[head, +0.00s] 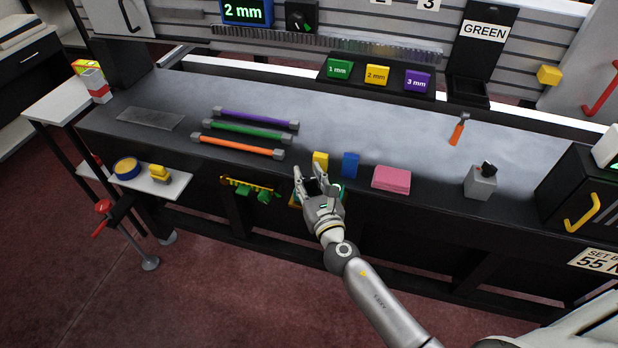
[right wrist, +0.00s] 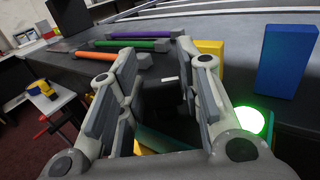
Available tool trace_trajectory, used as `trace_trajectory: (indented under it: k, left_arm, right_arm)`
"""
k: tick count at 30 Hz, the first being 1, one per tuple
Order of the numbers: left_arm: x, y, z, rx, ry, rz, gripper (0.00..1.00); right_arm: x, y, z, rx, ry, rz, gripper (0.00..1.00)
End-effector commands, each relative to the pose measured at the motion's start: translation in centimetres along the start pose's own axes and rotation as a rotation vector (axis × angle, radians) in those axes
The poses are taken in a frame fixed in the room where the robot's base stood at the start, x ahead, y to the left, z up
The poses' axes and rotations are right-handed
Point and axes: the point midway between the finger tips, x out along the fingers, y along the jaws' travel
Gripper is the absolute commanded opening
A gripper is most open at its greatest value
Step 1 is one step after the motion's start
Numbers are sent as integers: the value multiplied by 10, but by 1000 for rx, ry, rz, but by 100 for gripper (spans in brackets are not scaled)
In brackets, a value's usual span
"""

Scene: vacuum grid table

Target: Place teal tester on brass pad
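A teal tester (right wrist: 158,141) with a glowing green light is just beyond and below my right gripper (right wrist: 155,85) in the right wrist view, with yellow parts beside it. In the head view, only teal bits (head: 338,187) show behind my right gripper (head: 312,172), at the table's front edge. The right fingers are spread with no clear grip on anything; the hand hides most of the tester. A round brass-coloured pad (head: 127,166) with a blue rim sits on the small white side shelf at left; I cannot be sure it is the brass pad. My left gripper is not in view.
Yellow (head: 320,160) and blue (head: 351,164) blocks and a pink stack (head: 391,180) stand along the table's front edge. Purple, green and orange rods (head: 240,145) lie left. A grey block (head: 480,183) stands right. The table's middle is clear.

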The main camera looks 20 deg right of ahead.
Motion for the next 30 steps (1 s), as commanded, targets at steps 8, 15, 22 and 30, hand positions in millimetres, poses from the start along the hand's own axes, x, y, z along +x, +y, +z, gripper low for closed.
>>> trace_trajectory:
  k: [8,15,22,30]
  left_arm:
    - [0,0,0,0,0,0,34]
    - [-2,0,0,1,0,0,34]
    - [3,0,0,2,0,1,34]
    - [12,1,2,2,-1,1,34]
  right_arm:
    - [0,0,0,0,0,0,47]
    - [-5,0,2,-1,1,0,47]
    - [-46,0,-1,-2,3,1,47]
    - [-97,0,0,-1,1,1,47]
